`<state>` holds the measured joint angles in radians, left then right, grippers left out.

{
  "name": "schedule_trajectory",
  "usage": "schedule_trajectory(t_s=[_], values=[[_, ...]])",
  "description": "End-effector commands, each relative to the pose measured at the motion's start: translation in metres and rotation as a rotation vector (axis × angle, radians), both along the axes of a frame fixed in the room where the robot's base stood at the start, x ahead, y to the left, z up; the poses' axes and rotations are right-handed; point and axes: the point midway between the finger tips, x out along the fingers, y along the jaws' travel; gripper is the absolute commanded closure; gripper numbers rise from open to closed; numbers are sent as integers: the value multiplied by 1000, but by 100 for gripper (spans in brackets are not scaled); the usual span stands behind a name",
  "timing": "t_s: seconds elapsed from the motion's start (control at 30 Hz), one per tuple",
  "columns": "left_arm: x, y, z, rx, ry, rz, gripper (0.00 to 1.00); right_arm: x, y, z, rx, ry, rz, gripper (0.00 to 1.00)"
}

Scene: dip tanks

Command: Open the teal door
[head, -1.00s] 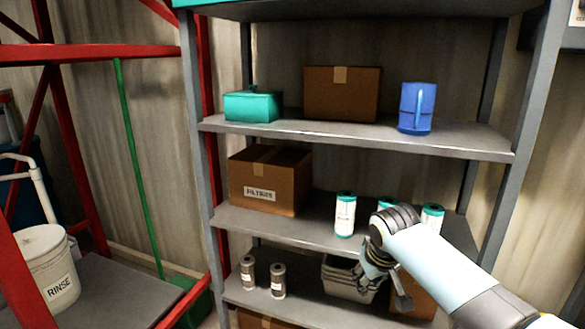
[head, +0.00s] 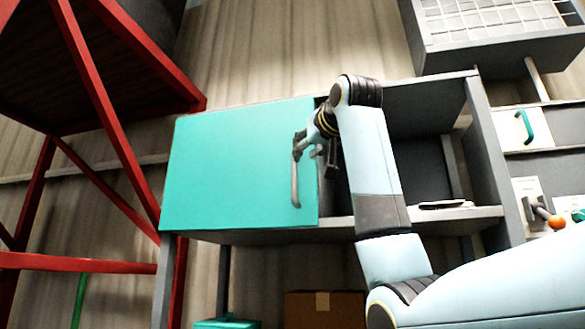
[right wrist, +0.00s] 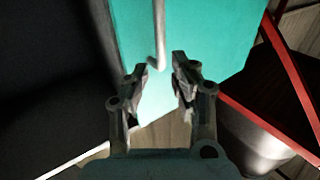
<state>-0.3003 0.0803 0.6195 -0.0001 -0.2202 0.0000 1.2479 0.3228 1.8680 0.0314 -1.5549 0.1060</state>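The teal door (head: 235,170) covers the left part of a grey cabinet; it looks roughly flush with the front, though a small gap is hard to judge. Its vertical grey bar handle (head: 295,182) is near the door's right edge. My right gripper (head: 312,152) is at the handle, its arm crossing the open bay. My left gripper is not in view.
A red frame (head: 100,110) stands at the left. A cardboard box (head: 325,308) sits below. At the right are a green handle (head: 524,127) and an orange-knobbed lever (head: 556,222).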

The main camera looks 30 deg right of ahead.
Motion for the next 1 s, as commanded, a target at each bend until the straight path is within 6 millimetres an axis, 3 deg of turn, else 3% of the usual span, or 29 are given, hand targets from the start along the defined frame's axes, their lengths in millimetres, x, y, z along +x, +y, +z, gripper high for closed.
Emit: schedule_trajectory(t_s=[0.2,0.43,0.83,1.0], values=[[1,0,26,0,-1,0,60,44,-12,3,1,7,0,75],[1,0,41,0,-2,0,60,77,-22,2,1,4,0,75],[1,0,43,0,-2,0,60,87,-24,-1,0,2,0,75],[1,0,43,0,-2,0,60,87,-24,-1,0,2,0,96]])
